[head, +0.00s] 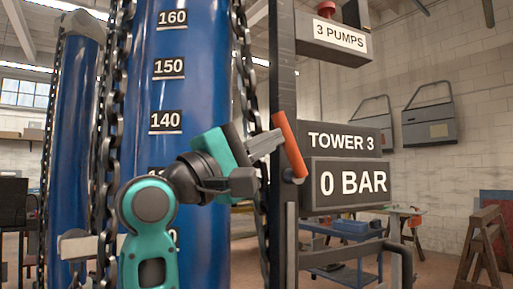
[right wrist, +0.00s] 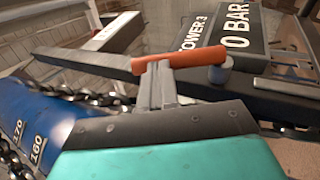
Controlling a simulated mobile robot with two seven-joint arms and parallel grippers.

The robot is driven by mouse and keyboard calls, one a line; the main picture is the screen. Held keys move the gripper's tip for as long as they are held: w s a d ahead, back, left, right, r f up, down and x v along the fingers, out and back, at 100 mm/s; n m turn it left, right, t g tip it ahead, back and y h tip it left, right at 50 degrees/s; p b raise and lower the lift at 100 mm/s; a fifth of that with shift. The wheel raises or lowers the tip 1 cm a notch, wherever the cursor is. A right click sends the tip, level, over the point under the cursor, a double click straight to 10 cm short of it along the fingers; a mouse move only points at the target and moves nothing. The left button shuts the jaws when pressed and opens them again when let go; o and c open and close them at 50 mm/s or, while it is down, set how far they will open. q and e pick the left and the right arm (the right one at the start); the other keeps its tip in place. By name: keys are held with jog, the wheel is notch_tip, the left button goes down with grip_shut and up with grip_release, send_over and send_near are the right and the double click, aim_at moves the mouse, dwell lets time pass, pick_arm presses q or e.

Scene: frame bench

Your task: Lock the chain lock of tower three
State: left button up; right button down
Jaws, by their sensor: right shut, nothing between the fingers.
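The tower three sign (head: 342,140) sits on the dark post (head: 283,70), with a "0 BAR" display (head: 350,184) below it. An orange handle (head: 289,146), likely part of the chain lock, stands at the post left of the sign, slightly tilted. My right gripper (head: 277,140) is shut with its fingertips at the handle, beside or touching it; I cannot tell which. In the right wrist view the handle (right wrist: 180,60) lies across just beyond the shut fingers (right wrist: 157,84). A dark chain (head: 248,70) hangs left of the post. My left gripper is not in view.
A large blue cylinder (head: 185,90) with height marks stands behind my right arm, with another chain (head: 108,110) on its left. A second blue cylinder (head: 75,130) stands further left. A "3 PUMPS" box (head: 335,55) with a red button juts out above the sign.

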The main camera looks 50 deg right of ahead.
aim_at(281, 125)
jog(key=shift+s+d+r+b, duration=0.3)
jog(key=shift+d+r, duration=0.25)
jog(key=shift+d, duration=0.05)
jog(key=shift+s+d+r+b, duration=0.3)
jog(key=shift+d+r, duration=0.2)
jog(key=shift+d, duration=0.1)
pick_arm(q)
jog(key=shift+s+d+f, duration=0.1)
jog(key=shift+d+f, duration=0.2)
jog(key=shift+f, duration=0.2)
pick_arm(e)
jog(key=shift+r, duration=0.1)
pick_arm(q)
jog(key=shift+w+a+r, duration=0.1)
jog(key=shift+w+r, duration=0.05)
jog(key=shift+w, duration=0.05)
pick_arm(e)
jog(key=shift+d+r, duration=0.1)
jog(key=shift+r, duration=0.05)
jog(key=shift+a+f, duration=0.2)
pick_arm(q)
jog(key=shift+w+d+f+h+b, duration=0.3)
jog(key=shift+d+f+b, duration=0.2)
jog(key=shift+b, duration=0.75)
pick_arm(e)
jog(key=v, duration=1.2)
jog(key=shift+w+a+f, duration=0.15)
jog(key=shift+a, duration=0.15)
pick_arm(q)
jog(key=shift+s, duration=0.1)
